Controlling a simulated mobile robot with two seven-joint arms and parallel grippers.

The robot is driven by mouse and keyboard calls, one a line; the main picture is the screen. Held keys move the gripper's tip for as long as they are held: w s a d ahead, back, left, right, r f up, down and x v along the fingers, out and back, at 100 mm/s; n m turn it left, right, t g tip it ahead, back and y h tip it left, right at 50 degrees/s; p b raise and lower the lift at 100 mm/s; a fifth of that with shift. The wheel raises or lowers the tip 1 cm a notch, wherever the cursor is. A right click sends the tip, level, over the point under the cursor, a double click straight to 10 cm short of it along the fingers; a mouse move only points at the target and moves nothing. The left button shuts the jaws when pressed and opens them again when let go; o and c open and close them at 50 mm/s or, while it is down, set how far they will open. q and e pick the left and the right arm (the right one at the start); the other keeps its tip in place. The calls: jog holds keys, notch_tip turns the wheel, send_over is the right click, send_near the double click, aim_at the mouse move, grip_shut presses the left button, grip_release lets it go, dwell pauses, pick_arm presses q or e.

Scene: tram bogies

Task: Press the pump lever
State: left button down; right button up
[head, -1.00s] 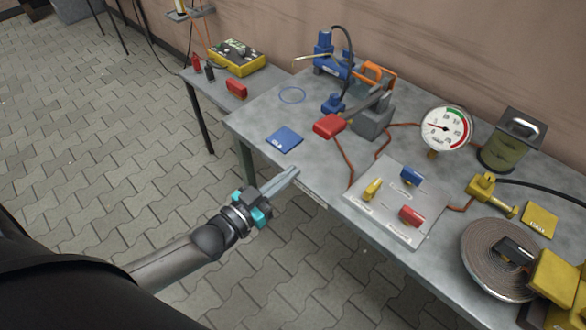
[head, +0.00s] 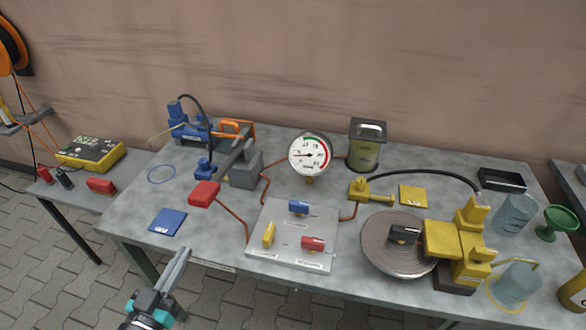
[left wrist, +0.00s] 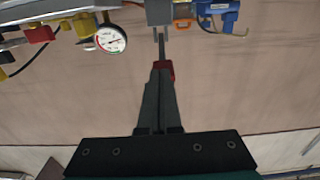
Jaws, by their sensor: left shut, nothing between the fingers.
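The pump lever is a grey bar with a red grip (head: 205,193), reaching out from a grey pump block (head: 246,170) on the bench. The grip points toward the bench's front left and stands above the top. My left gripper (head: 182,254) is shut and empty at the bench's front edge, below the red grip in the head view and apart from it. In the left wrist view, which looks upside down, my shut fingers (left wrist: 160,75) partly cover the red grip (left wrist: 170,67). My right gripper is not in view.
A blue pad (head: 168,221) lies close to my left gripper. A grey panel (head: 275,246) with yellow, blue and red handles sits right of the lever, with a dial gauge (head: 310,155) behind. A blue device (head: 190,122) stands behind the lever. The bench's front left is mostly bare.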

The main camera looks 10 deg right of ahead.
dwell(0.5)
pick_arm(q)
jog(key=w+r+g+y+p, duration=0.1)
jog(key=w+r+g+p, duration=0.2)
jog(key=r+p, duration=1.3)
jog(key=shift+d+g+y, duration=0.25)
jog(key=shift+g+y, duration=0.05)
jog(key=shift+g, duration=0.4)
jog(key=shift+w, duration=0.25)
jog(key=b, duration=0.2)
send_over(198, 195)
jog(key=f, duration=0.2)
jog(key=w+f, duration=0.1)
jog(key=shift+d+f, duration=0.1)
jog(key=shift+f, duration=0.25)
jog(key=f, duration=0.2)
jog(key=shift+s+f, duration=0.3)
jog(key=shift+f, duration=0.05)
jog(key=shift+s+f, duration=0.15)
jog(key=shift+f, duration=0.45)
